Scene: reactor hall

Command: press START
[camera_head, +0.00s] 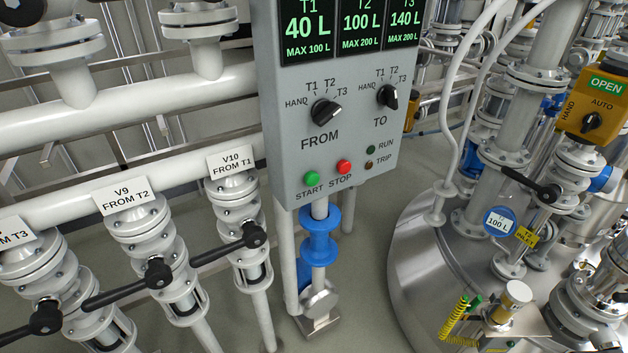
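The green START button (312,178) is at the lower left of a grey control panel (290,130), above its printed label. The red STOP button (344,167) is just to its right. Nothing covers either button. My gripper is not in view.
Above the buttons are the FROM knob (325,112) and TO knob (388,97); their exact settings are hard to tell. The display (332,30) reads T1 40 L, T2 100 L, T3 140 L. The RUN lamp (371,149) looks dark green. Valves with black handles (158,272) stand left, a tank (410,270) right.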

